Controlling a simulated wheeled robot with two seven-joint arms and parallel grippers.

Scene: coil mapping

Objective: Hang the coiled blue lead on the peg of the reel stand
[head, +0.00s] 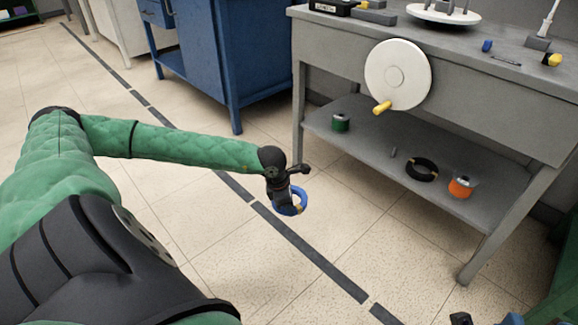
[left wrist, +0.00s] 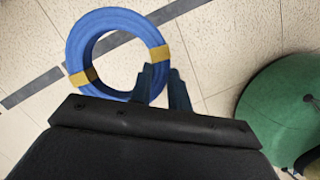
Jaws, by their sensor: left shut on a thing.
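The coiled blue lead (head: 291,201) is a ring with yellow ties, hanging in the air below my left gripper (head: 281,196). In the left wrist view the blue coil (left wrist: 75,52) shows almost whole, and my left gripper's fingers (left wrist: 160,88) are at its lower right edge, shut on it. Which stand is the reel stand is not certain. A white disc (head: 400,66) with a yellow peg (head: 382,107) is at the bench front, to the right of and beyond my gripper. A white round base with upright posts (head: 443,13) stands on the bench top.
The grey bench (head: 460,75) has a lower shelf (head: 370,145) with a green spool (head: 340,122), a black coil (head: 422,169) and an orange spool (head: 461,187). A blue cabinet (head: 225,45) stands behind. Open tiled floor lies between my left gripper and the bench.

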